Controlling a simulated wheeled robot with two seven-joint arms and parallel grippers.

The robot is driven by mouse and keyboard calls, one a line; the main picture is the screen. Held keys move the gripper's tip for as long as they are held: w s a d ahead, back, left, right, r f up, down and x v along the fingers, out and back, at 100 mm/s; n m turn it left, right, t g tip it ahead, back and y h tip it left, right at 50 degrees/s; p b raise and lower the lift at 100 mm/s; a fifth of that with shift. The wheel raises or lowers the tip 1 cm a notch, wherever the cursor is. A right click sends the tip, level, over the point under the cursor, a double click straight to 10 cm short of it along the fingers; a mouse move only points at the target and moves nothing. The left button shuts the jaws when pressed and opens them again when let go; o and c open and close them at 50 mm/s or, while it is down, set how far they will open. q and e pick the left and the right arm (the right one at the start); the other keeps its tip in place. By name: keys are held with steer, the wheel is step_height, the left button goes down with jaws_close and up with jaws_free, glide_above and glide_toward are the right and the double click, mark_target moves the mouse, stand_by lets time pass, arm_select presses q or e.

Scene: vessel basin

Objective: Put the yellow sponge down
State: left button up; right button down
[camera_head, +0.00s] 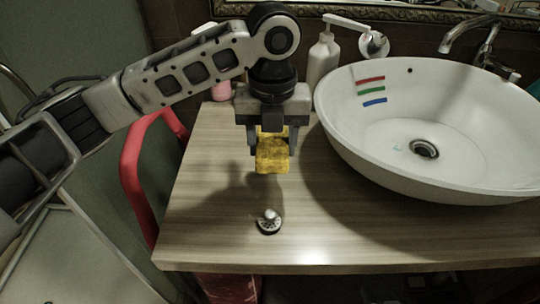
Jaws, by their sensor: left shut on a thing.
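A yellow sponge (272,155) is held between the fingers of my left gripper (273,140), which points down. The sponge hangs above the wooden counter (205,215), left of the basin, and a shadow lies on the counter below and to the left of it. My left gripper is shut on the sponge. My right gripper is not in view.
A white basin (345,150) with red, green and blue marks inside stands at the right. A small drain plug (268,222) lies near the counter's front edge. A white soap dispenser (323,60) and a pink item (221,91) stand behind. Counter left of the plug is clear.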

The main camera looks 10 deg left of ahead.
mark_target(270, 145)
arm_select(q)
steer(key=w+f, duration=0.1)
steer(key=f, duration=0.1)
steer(key=w+a+f, duration=0.1)
steer(key=w+f, duration=0.1)
steer(key=shift+w+a+f, duration=0.1)
steer(key=shift+w+f, duration=0.05)
steer(key=shift+f, duration=1.5)
steer(key=shift+f, duration=0.15)
steer(key=o, duration=1)
steer(key=shift+c, duration=0.2)
step_height(270, 145, up, 12)
steer(key=shift+r, duration=0.2)
